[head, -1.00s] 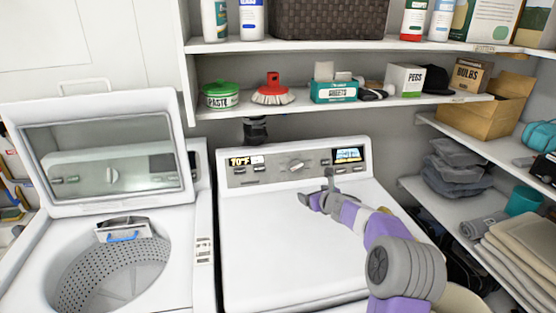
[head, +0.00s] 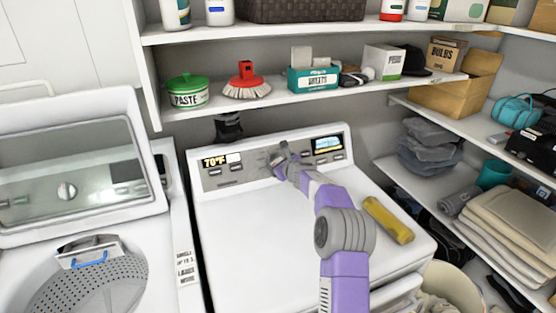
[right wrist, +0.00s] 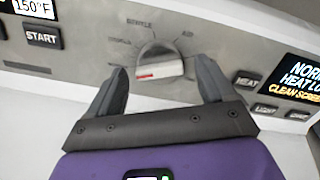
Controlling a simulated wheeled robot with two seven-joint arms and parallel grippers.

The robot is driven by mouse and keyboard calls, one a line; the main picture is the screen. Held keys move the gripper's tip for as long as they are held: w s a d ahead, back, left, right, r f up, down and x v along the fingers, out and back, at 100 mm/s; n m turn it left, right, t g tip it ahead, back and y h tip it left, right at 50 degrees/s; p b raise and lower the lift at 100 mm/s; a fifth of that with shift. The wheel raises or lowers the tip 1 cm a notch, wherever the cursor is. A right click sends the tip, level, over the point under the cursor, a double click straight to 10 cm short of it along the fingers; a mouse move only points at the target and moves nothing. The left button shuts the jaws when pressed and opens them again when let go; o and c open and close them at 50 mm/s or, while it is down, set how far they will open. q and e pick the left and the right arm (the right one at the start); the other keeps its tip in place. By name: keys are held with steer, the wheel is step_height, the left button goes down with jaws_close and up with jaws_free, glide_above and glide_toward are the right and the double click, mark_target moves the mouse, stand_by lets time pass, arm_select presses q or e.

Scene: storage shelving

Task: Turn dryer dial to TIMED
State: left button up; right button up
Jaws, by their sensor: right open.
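The dryer (head: 262,225) is white, with a grey control panel (head: 240,170) along its back edge. In the right wrist view its dial (right wrist: 158,66) is a round silver knob with a raised bar and a red mark at the bar's left end. The labels around it are too blurred to read surely. My right gripper (right wrist: 163,66) is open, its two fingers to the left and right of the dial; contact cannot be told. In the head view the right gripper (head: 285,161) is at the panel's middle and largely covers the dial. My left gripper is not in view.
A display (head: 328,144) and buttons sit right of the dial. A yellow cylinder (head: 388,219) lies on the dryer's right side. The washer (head: 95,265) stands left with its lid up. A shelf (head: 290,97) with laundry items overhangs the panel.

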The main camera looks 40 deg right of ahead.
steer(key=shift+w+d+f, duration=0.15)
steer(key=shift+w+f, duration=0.1)
steer(key=shift+w, duration=0.2)
steer(key=c, duration=1)
